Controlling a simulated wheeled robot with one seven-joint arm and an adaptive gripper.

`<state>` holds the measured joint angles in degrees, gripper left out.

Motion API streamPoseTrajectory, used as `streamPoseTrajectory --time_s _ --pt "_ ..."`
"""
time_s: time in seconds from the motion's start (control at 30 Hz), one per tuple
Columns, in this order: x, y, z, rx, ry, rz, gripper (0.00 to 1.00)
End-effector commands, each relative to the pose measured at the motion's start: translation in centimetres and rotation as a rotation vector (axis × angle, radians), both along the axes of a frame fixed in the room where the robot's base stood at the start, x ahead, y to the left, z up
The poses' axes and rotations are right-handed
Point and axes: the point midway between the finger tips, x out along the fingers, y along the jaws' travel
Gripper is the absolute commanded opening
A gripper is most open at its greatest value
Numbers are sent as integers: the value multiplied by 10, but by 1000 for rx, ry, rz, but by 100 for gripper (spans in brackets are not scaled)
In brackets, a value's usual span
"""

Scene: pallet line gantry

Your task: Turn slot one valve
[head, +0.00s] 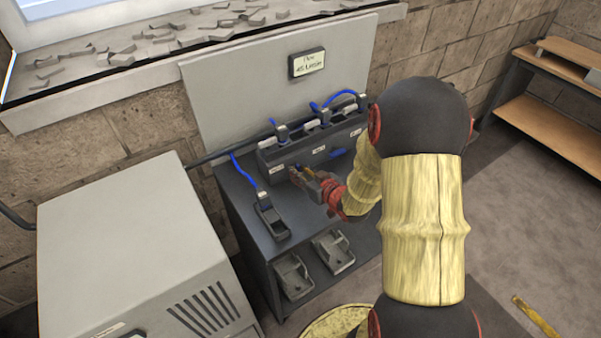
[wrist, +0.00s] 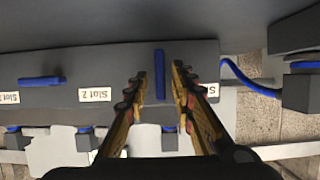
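The grey slot unit (head: 300,155) stands on a dark bench against the board. In the wrist view, which is upside down, a blue valve handle (wrist: 160,75) stands upright on its face beside the slot one label (wrist: 212,90), which a finger partly hides. My gripper (wrist: 159,80) is open, with one finger on each side of this handle and a visible gap on both sides. In the head view my gripper (head: 302,175) is at the unit's left front and hides that handle. Another blue handle (wrist: 42,81), lying level, is beside the Slot 2 label (wrist: 95,94).
A black device (head: 270,220) on a blue cable lies on the bench left of my gripper. Blue cables (head: 340,97) rise behind the unit. A pale cabinet (head: 130,250) stands at the left. Two grey trays (head: 333,250) sit lower down. A wooden shelf (head: 550,130) is at the right.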

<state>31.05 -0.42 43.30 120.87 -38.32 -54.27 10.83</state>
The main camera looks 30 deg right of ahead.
Motion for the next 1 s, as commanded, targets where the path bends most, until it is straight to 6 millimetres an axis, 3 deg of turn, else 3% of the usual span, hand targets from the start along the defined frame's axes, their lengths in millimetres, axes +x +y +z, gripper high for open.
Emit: streamPoseTrajectory --time_s 0.4,1.0 --pt "0 0 0 0 0 0 0" --pt "-1 -1 1 54 5 0 0"
